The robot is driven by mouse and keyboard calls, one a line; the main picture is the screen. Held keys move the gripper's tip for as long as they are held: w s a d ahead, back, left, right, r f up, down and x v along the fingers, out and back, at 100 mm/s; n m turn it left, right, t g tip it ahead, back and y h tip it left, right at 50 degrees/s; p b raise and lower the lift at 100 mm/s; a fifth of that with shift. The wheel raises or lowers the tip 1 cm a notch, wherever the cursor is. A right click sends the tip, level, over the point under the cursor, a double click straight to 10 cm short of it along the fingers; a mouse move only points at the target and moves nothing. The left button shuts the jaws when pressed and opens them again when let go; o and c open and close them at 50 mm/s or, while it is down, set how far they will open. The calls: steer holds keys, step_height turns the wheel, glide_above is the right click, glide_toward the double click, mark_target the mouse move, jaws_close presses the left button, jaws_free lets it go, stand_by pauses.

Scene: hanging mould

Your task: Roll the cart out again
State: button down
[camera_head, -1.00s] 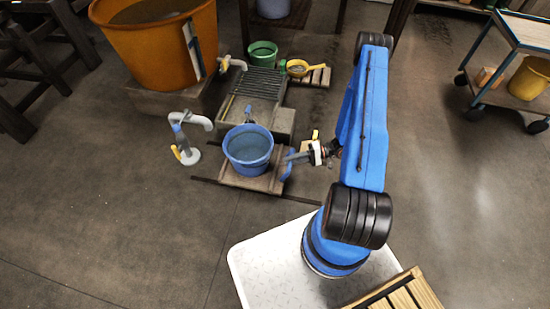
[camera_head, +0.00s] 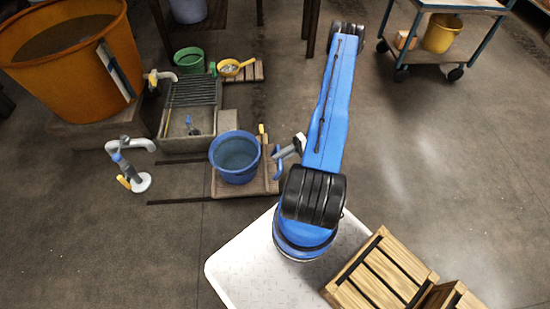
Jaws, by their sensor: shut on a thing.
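A low wooden cart (camera_head: 228,189) stands on dark floor rails, with a blue bucket (camera_head: 235,158) on top of it. The bucket is upright and seems to hold dark liquid. A blue upright handle (camera_head: 277,164) is at the cart's right end. My gripper (camera_head: 279,154) is shut on this handle, reaching in from the right. My blue arm hides part of the wrist, so the jaws show only in part.
Rails (camera_head: 178,201) run bare left of the cart. Behind it is a stone trough (camera_head: 187,143) with a grate. A white standpipe (camera_head: 138,180) and an orange tub (camera_head: 75,85) stand left. A trolley (camera_head: 447,63) is at the upper right.

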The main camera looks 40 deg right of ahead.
steer(key=shift+d, duration=0.25)
steer(key=c, duration=1.6)
jaws_free()
steer(key=shift+s, duration=0.1)
steer(key=shift+c, duration=0.2)
steer(key=v, duration=1.7)
steer(key=shift+d, duration=0.25)
steer(key=shift+s+r, duration=0.1)
